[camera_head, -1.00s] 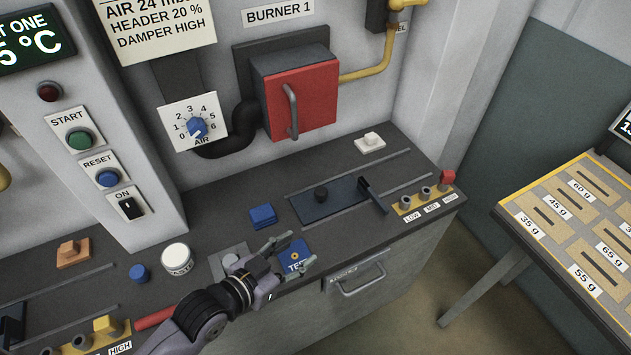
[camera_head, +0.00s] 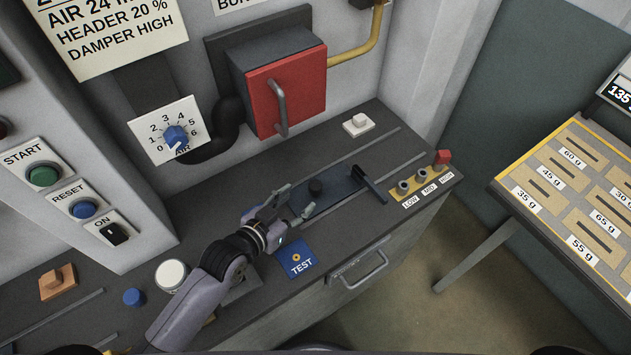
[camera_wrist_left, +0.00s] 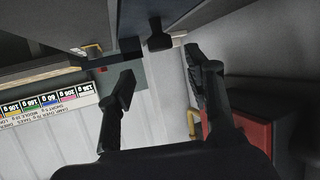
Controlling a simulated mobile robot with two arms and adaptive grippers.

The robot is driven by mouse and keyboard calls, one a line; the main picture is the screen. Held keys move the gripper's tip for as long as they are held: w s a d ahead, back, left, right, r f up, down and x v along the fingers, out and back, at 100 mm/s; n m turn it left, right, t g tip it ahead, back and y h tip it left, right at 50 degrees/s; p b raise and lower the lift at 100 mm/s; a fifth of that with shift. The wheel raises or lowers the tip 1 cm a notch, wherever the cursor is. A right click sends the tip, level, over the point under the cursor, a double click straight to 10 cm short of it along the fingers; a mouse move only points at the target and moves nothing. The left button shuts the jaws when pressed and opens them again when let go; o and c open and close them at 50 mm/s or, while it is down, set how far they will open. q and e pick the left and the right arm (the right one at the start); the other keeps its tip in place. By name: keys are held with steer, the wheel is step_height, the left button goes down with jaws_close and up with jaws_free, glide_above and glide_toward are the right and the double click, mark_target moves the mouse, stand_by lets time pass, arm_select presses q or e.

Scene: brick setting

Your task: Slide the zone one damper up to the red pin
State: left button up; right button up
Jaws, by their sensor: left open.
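My left gripper (camera_head: 297,203) is open and empty at the plate's left end, short of the handle. Its two fingers show apart in the left wrist view (camera_wrist_left: 160,85), with a dark post-like part (camera_wrist_left: 158,38) beyond them. My right gripper is not in view.
Grey pegs (camera_head: 405,188) stand at LOW and MID on the yellow strip. A blue TEST pad (camera_head: 296,259) lies in front of my gripper. The red burner door (camera_head: 287,92) is behind the damper. A white block (camera_head: 357,124) sits at the back.

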mark_target(314, 186)
arm_select(q)
steer(key=x, duration=0.8)
steer(key=shift+w+d+f+p, duration=0.1)
steer(key=shift+w+f+p, duration=0.05)
steer(key=shift+w+p, duration=0.2)
steer(key=shift+w+d+f, duration=0.15)
steer(key=shift+w, duration=0.15)
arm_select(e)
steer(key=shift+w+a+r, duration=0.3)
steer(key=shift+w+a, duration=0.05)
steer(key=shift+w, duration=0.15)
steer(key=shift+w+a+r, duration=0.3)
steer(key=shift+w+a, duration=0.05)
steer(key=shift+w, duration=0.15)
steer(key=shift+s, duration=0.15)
arm_select(q)
steer(key=shift+c, duration=0.6)
steer(key=c, duration=0.4)
jaws_close()
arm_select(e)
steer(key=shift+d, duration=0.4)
